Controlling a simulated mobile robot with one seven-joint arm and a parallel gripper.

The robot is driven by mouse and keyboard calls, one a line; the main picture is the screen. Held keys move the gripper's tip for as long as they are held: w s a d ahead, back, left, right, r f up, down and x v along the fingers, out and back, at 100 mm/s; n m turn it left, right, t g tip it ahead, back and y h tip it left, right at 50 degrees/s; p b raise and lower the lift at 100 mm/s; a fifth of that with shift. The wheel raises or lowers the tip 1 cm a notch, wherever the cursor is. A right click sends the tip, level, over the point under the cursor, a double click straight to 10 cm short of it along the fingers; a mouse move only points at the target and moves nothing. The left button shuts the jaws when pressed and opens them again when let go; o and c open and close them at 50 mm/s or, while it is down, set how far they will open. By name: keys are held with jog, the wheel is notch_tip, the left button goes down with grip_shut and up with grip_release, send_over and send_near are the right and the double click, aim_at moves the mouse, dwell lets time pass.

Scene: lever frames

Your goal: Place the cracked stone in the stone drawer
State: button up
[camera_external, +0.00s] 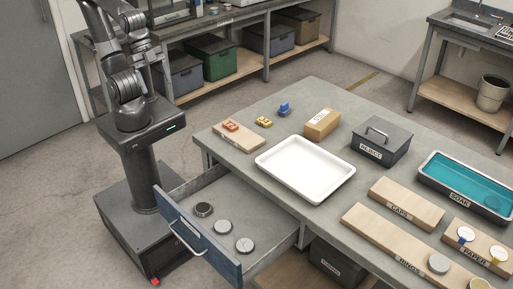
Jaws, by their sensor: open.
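An open drawer (174,219) with a blue front extends from the left side of the table. Three round discs lie apart inside it: a dark ringed one (204,209), a grey one (223,227) and another grey one (245,246) with dark lines on its top. A further grey disc (439,264) rests on a long wooden board at the front right. Cracks are too small to make out with certainty. My arm is folded upright at the upper left, with my gripper (158,76) small, open and away from the drawer and discs.
The table bears a white tray (263,162), a dark lidded REJECT box (381,153), a teal-filled tray (460,167), labelled wooden boards (405,193), a cardboard-coloured box (322,123) and small coloured pieces. The drawer juts into the floor space beside my base.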

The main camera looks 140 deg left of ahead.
jog(key=s, duration=0.4)
jog(key=shift+a+f, duration=0.1)
jog(key=shift+f, duration=0.1)
jog(key=shift+o, duration=0.2)
jog(key=o, duration=0.3)
jog(key=shift+w, duration=0.3)
jog(key=shift+o, duration=1.4)
jog(key=w+d+f+m+g+y, duration=0.3)
jog(key=w+d+m, duration=0.3)
jog(key=w, duration=0.3)
jog(key=shift+f+m+g, duration=0.3)
jog(key=shift+f+m, duration=0.1)
jog(key=shift+m, duration=0.5)
jog(key=w+d+f+m+y, duration=0.4)
jog(key=w+d+f+m, duration=0.2)
jog(key=d, duration=0.3)
jog(key=d+f+m+t+y, duration=0.2)
jog(key=d+f+m+t, duration=0.2)
jog(key=d+f+m, duration=0.5)
jog(key=d+f+m+t+y, duration=0.1)
jog(key=d+f+m+t, duration=0.2)
jog(key=d+f, duration=0.8)
jog(key=w+a, duration=0.4)
jog(key=w, duration=0.3)
jog(key=shift+a, duration=0.15)
